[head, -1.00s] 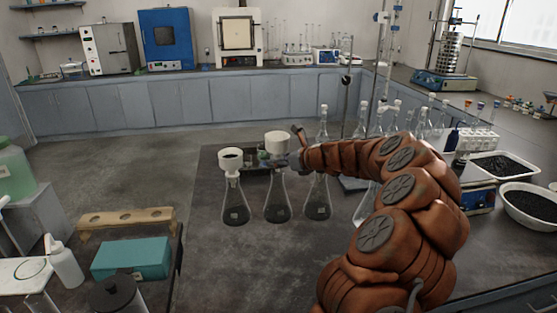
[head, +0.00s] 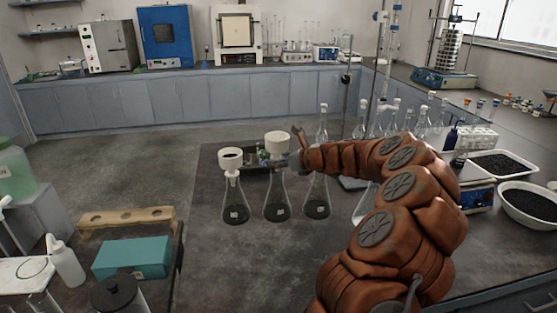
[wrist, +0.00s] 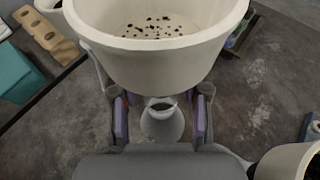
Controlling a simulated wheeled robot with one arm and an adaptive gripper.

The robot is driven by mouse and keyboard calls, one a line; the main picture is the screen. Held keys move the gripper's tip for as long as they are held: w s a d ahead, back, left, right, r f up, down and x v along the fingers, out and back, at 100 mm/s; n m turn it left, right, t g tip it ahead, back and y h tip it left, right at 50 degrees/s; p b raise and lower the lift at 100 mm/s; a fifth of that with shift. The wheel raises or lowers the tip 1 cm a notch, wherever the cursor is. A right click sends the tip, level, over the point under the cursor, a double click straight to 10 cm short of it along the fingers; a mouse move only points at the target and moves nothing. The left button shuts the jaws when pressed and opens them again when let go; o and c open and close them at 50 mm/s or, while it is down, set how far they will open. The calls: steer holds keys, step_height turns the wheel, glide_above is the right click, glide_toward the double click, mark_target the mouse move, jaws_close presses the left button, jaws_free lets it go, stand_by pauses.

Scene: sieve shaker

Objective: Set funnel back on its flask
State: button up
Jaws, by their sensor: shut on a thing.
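My gripper (wrist: 159,118) is shut on a white funnel (head: 277,143), low on it below the cup. In the wrist view the wide funnel cup (wrist: 160,60) fills the top, with dark grains on its pale floor. In the head view the funnel is upright above the middle conical flask (head: 277,207), which has dark contents. It sits higher than the funnel on the left flask. I cannot tell whether its stem is in the flask's mouth. Between the fingers in the wrist view a grey rounded shape with a dark centre shows below the cup.
A left flask (head: 236,207) carries its own white funnel (head: 231,158). Another dark-filled flask (head: 317,200) stands close on the right, under my arm. A dark tray (head: 256,160) lies behind. Bare bench is in front of the flasks.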

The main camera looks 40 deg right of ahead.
mark_target(273, 173)
steer(key=shift+f+b, duration=0.6)
steer(key=shift+f, duration=1.5)
stand_by(0.6)
steer(key=shift+f+p, duration=0.3)
steer(key=shift+p, duration=0.3)
stand_by(1.8)
steer(key=o, duration=1.3)
steer(key=shift+s, duration=0.1)
steer(key=shift+p+v, duration=2.05)
steer(key=shift+v, duration=1.85)
